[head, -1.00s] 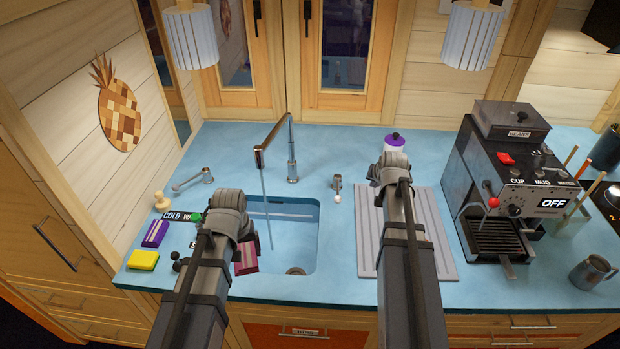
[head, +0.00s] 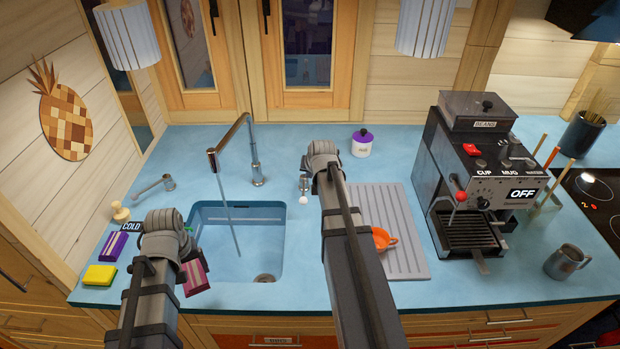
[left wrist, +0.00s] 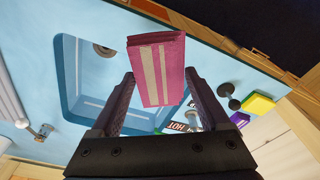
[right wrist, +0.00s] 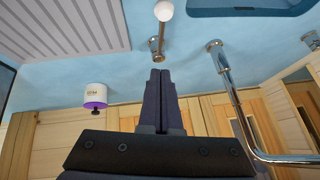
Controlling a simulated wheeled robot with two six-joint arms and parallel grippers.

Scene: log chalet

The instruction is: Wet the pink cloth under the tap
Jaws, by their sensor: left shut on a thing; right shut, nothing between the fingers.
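The pink cloth (head: 195,277), folded with pale stripes, hangs in my left gripper at the left front of the sink (head: 283,245). In the left wrist view the cloth (left wrist: 157,75) sits between the fingers of my left gripper (left wrist: 160,80), which is shut on it. The tap (head: 258,170) has a thin water stream (head: 230,225) falling into the sink. The cloth is left of the stream, apart from it. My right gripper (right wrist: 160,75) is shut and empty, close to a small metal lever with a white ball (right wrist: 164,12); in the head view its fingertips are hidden.
A coffee machine (head: 470,180) stands right of the grey drainboard (head: 400,225), which holds an orange item (head: 381,239). A purple-lidded jar (head: 362,143) stands behind. A yellow sponge (head: 99,275) and purple block (head: 113,246) lie left of the sink. A mug (head: 565,262) is far right.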

